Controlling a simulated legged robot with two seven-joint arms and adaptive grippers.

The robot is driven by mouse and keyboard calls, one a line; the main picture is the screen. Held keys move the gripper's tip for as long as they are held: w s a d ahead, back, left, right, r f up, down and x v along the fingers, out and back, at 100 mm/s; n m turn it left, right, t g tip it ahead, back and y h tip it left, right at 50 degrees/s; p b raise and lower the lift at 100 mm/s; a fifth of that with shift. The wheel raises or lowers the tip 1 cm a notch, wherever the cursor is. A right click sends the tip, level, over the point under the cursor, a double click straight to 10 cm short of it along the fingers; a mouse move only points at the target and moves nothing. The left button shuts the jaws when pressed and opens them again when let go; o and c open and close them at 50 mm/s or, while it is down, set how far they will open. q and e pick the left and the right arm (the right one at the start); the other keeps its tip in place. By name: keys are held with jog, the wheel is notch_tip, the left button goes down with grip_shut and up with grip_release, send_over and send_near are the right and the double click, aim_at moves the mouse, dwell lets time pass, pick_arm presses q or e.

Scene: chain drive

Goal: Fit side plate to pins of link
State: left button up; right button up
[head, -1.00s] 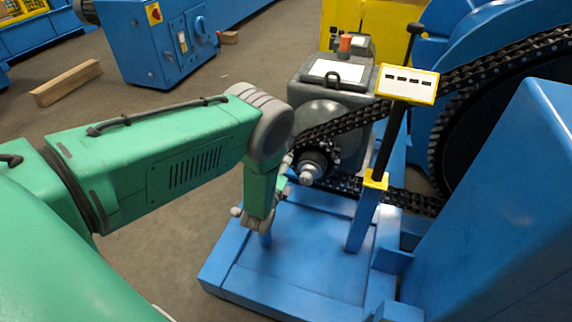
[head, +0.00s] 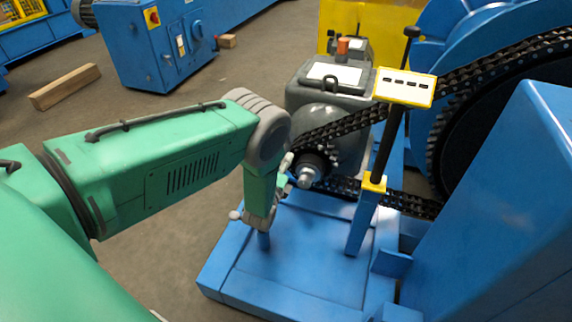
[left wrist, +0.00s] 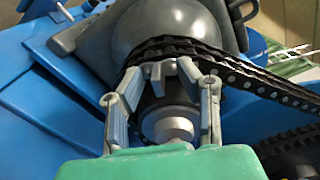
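The black drive chain (head: 345,124) runs from the small sprocket by the silvery shaft end (head: 306,176) up to the large wheel on the right. It also shows in the left wrist view (left wrist: 240,82). My left gripper (left wrist: 160,73) has its fingers on both sides of the shaft end, with the tips by the chain where it wraps the sprocket. A small light-grey piece (left wrist: 157,74) shows between the tips. I cannot tell whether it is the side plate or part of the gripper. The link's pins cannot be made out. My right gripper is out of view.
A grey motor housing (head: 330,86) stands behind the sprocket on a blue base (head: 290,270). A black post with a yellow-edged panel (head: 405,86) rises to the right of the sprocket. A large blue guard (head: 500,220) fills the right side.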

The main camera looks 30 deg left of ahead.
pick_arm(q)
jog(key=v, duration=1.2)
jog(key=shift+w, duration=0.15)
grip_shut()
jog(key=w+a+m, duration=0.1)
jog(key=w+m, duration=0.2)
jog(key=w, duration=0.6)
jog(key=shift+a+f, duration=0.3)
jog(key=shift+a, duration=0.1)
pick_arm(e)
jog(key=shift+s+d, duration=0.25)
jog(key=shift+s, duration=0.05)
